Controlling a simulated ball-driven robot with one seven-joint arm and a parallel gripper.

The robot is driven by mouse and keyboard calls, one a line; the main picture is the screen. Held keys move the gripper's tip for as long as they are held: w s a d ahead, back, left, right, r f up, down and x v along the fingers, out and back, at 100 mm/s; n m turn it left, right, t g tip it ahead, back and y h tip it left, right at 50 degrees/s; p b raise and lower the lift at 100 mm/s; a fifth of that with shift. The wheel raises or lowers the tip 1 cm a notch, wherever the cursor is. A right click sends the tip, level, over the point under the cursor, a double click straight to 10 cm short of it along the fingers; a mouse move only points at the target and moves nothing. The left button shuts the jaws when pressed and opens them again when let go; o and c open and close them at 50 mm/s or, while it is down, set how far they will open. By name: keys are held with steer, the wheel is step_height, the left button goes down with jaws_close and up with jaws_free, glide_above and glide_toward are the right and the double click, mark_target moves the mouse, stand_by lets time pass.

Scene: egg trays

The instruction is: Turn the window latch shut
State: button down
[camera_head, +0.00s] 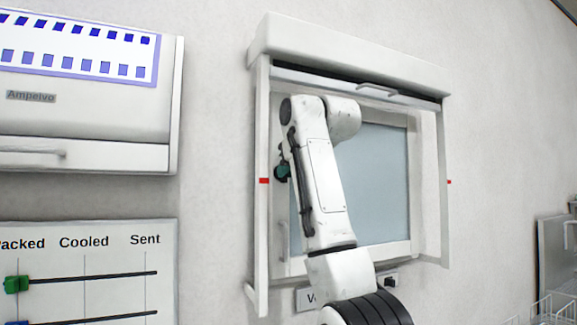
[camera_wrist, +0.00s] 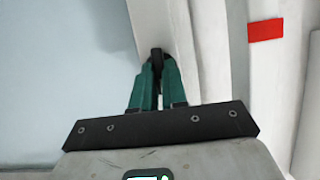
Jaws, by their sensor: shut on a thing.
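My gripper (camera_head: 282,170) is at the left side of the window, partly hidden behind my arm in the head view. In the wrist view the green fingers of my gripper (camera_wrist: 157,66) are closed together at their tips on a small black piece, which looks like the window latch (camera_wrist: 157,53). It sits against the white window frame (camera_wrist: 170,30), beside the pane. Most of the latch is hidden by the fingers, so I cannot tell its angle.
A partly raised white shutter (camera_head: 350,85) with a handle hangs at the window top. Red marks (camera_head: 264,181) are on both side rails. A white cabinet (camera_head: 90,120) and a slider board (camera_head: 90,255) are on the left wall. A wire rack (camera_head: 545,308) is lower right.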

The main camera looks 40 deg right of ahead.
steer(key=shift+h, duration=0.3)
steer(key=c, duration=1.2)
jaws_free()
steer(key=shift+o, duration=0.2)
steer(key=b+v, duration=0.2)
steer(key=v, duration=0.8)
steer(key=shift+s+r+b, duration=0.2)
steer(key=shift+s+b, duration=0.15)
steer(key=shift+a+f, duration=0.1)
